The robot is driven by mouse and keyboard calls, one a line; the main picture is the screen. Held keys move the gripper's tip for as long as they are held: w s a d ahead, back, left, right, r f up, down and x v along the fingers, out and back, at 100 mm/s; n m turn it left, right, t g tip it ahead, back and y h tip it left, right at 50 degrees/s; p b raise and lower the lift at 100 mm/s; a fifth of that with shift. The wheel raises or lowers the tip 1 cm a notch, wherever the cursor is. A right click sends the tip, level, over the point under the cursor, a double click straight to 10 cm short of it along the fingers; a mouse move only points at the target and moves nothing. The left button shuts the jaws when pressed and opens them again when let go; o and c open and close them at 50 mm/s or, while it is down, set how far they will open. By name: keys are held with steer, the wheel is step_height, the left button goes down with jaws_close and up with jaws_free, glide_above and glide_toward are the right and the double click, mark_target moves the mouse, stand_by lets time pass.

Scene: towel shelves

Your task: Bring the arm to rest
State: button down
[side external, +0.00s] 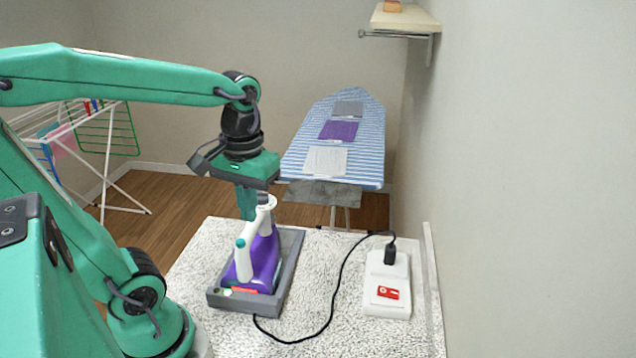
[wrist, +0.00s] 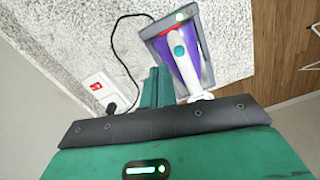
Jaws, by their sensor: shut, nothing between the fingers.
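My gripper (side external: 247,203) points down just above and behind the iron in the side external view. In the wrist view its green fingers (wrist: 157,88) are together with nothing between them. The iron (side external: 262,250) is purple and white and sits in a grey tray-like stand (side external: 289,262) on the speckled white counter. It also shows in the wrist view, with its white handle (wrist: 183,55) beside the fingers. I cannot tell from these frames whether the fingers touch it.
Behind stands an ironing board (side external: 359,165) with grey, purple and white cloths. A drying rack (side external: 105,130) is at left, a wall shelf (side external: 405,20) at upper right. Counter between stand and box is clear except for the cord.

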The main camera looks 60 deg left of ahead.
steer(key=d+m+t, duration=0.1)
steer(key=m+t, duration=0.1)
steer(key=d+r+m+t, duration=0.1)
steer(key=m+t, duration=0.1)
steer(key=d+r+m+t, duration=0.1)
steer(key=m+t, duration=0.1)
steer(key=shift+w, duration=0.4)
